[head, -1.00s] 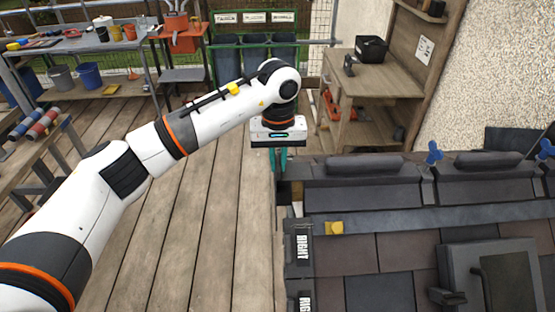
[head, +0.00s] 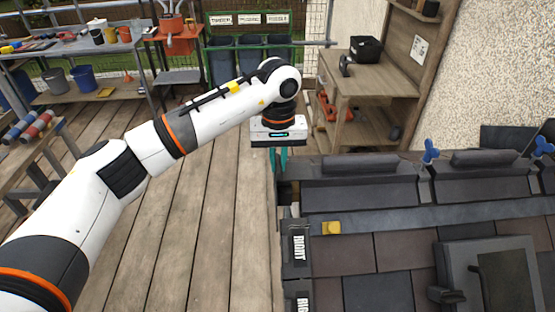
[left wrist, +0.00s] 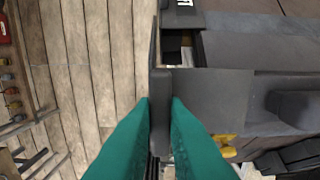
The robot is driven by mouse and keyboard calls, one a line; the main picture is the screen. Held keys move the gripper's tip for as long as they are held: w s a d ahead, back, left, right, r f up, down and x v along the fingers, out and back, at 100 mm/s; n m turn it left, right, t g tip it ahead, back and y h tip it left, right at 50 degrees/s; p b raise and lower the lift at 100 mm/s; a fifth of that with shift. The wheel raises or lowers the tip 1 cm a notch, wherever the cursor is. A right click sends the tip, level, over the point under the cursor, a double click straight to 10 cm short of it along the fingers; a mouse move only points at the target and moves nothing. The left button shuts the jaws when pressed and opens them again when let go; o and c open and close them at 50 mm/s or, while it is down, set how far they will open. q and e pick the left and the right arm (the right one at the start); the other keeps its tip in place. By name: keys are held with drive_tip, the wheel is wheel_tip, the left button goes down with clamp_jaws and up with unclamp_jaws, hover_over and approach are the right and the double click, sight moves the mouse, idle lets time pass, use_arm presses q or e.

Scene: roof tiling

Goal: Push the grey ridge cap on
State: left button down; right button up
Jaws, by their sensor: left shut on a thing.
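A dark grey ridge cap (head: 362,192) with a raised rib lies along the roof's top edge, at its left end. A second, similar cap (head: 480,182) lies to its right. My left gripper (head: 278,160) points down at the left end of the ridge. In the left wrist view its teal fingers (left wrist: 160,112) are shut on a thin dark upright edge (left wrist: 160,85) beside a grey cap surface (left wrist: 215,100). The fingers hide part of this edge, and I cannot tell whether it belongs to the cap. My right gripper is not in view.
Blue clamps (head: 430,151) stand along the ridge. A yellow block (head: 331,228) sits on the roof near a strip marked RIGHT (head: 298,246). A roof window (head: 500,275) is at lower right. A wooden bench (head: 375,80) stands behind.

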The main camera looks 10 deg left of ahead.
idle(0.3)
use_arm(q)
drive_tip(key=c, duration=1.4)
unclamp_jaws()
drive_tip(key=shift+o, duration=0.2)
drive_tip(key=shift+r, duration=0.15)
drive_tip(key=shift+r+p, duration=1.2)
drive_tip(key=shift+r, duration=1.65)
